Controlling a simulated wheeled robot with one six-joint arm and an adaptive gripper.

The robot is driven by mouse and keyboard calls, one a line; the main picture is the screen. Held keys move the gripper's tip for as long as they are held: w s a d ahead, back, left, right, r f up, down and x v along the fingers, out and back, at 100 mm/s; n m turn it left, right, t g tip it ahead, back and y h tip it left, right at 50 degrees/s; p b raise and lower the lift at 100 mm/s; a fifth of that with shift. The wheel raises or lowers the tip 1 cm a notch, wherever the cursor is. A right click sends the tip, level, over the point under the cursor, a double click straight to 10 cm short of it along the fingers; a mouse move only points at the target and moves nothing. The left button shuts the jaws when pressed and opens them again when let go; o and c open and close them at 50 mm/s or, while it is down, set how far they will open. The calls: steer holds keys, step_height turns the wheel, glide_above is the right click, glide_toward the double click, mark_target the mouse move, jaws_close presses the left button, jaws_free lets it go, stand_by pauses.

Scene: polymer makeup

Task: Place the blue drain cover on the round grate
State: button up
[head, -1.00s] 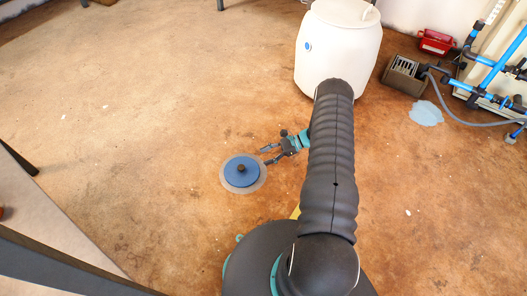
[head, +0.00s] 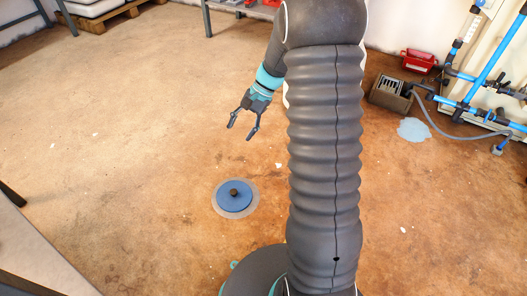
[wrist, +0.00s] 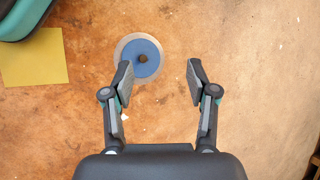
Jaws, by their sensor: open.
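The blue drain cover (head: 234,196) is a flat blue disc with a dark knob at its centre. It lies on the round grate (head: 255,205), whose pale rim shows around it on the floor. Both also show in the wrist view, the cover (wrist: 149,59) between and beyond the fingertips, left of the middle, with the grate rim (wrist: 121,46) around it. My gripper (head: 244,132) is open and empty, raised above the floor and apart from the cover. In the wrist view my gripper (wrist: 160,75) has its two fingers spread.
A yellow sheet (wrist: 34,58) lies at the left in the wrist view. The floor around the grate is clear.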

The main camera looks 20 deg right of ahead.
steer(key=s+a+r+n+t+h, duration=0.2)
steer(key=s+a+r+n+h, duration=0.2)
steer(key=s+r, duration=0.8)
steer(key=s+r+n+t+h, duration=0.1)
steer(key=s+r+n+t, duration=0.1)
steer(key=s, duration=0.5)
steer(key=s+r+n+t+h, duration=0.1)
steer(key=s+r+n+t, duration=0.1)
steer(key=s, duration=0.4)
steer(key=shift+s+r+n+h, duration=0.35)
steer(key=shift+r+n, duration=0.35)
steer(key=shift+r, duration=0.15)
steer(key=shift+a, duration=0.1)
